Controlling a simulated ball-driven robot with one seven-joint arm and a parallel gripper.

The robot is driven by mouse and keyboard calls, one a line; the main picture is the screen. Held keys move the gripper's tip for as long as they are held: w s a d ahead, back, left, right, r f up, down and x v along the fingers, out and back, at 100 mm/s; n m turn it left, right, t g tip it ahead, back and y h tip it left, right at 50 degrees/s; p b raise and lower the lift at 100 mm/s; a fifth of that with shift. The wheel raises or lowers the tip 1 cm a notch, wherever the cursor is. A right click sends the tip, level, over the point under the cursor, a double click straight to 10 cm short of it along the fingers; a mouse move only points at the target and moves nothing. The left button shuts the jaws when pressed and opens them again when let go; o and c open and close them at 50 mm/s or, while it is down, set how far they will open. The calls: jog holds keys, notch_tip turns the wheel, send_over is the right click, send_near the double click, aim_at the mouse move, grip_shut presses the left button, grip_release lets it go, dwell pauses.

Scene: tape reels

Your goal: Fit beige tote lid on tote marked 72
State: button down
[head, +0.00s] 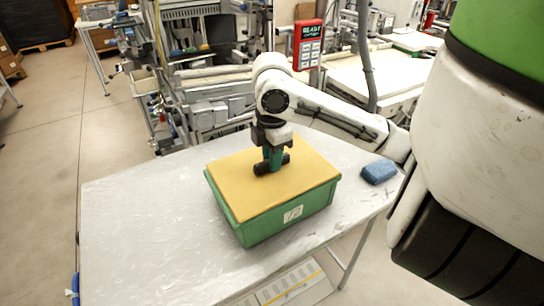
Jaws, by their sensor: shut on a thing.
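The beige tote lid (232,182) lies flat over the top of a green tote (262,231) on the table. Its edges line up closely with the tote's rim; I cannot tell whether it is fully pressed down. A white label (293,214) on the tote's front side bears a mark, too small to read surely. My gripper (272,166) points down at the middle of the lid, shut on it, apparently by a teal upright part between the dark fingers. The fingers hide where that part meets the lid. The tote's inside is hidden.
A blue block (379,172) lies on the grey table (140,230) to the right of the tote, near the table edge. The table's left side is clear. A red device (308,45) reading READY stands behind, with benches and machinery beyond.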

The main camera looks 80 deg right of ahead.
jog(key=c, duration=0.9)
grip_release()
jog(key=shift+r, duration=0.1)
notch_tip(320, 180, up, 11)
jog(key=shift+f+p, duration=0.15)
jog(key=shift+p, duration=0.65)
